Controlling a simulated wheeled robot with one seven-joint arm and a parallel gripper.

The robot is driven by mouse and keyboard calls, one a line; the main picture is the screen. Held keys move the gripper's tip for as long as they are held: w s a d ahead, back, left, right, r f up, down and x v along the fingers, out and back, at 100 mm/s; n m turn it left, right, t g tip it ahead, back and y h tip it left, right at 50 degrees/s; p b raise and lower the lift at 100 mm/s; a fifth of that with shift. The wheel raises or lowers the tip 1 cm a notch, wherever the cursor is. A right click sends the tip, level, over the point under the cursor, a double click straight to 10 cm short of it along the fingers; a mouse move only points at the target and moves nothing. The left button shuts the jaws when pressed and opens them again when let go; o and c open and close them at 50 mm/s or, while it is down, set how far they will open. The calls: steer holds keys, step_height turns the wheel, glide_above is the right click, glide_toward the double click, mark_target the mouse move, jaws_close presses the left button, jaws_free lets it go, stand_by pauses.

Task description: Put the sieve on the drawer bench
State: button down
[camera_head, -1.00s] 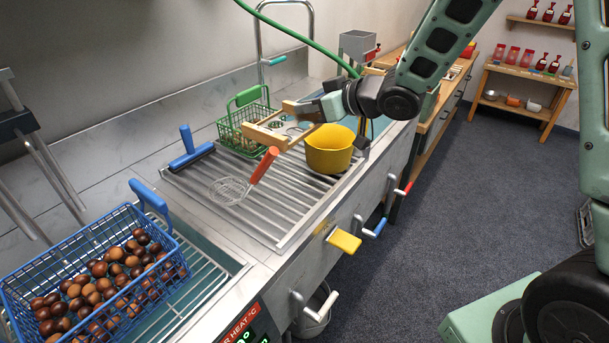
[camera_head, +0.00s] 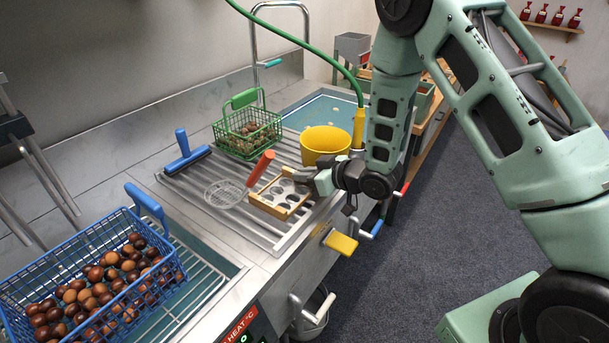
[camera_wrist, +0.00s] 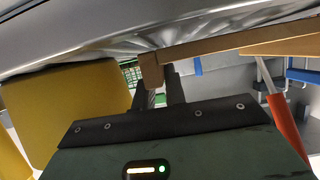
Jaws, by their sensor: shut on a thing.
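The sieve (camera_head: 279,196), a wooden frame around a grey plate with large round holes, is in my gripper (camera_head: 308,181). The gripper is shut on its right side in the head view and holds it over the front part of the ribbed drainboard. Whether it touches the ribs is not clear. In the wrist view, the fingers (camera_wrist: 159,88) grip a corner of the wooden frame (camera_wrist: 235,46). A wooden-topped bench (camera_head: 435,113), which seems to be the drawer bench, stands beyond the sink at the right, mostly hidden behind my arm.
A yellow pot (camera_head: 325,142) stands just behind the sieve. A red-handled wire skimmer (camera_head: 224,193) lies close on its left. A green basket (camera_head: 245,130), a blue squeegee (camera_head: 187,152) and a blue basket of chestnuts (camera_head: 95,285) are also on the counter.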

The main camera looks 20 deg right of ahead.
steer(key=shift+f, duration=0.25)
steer(key=shift+f, duration=0.15)
steer(key=c, duration=1.5)
jaws_free()
steer(key=shift+o, duration=0.2)
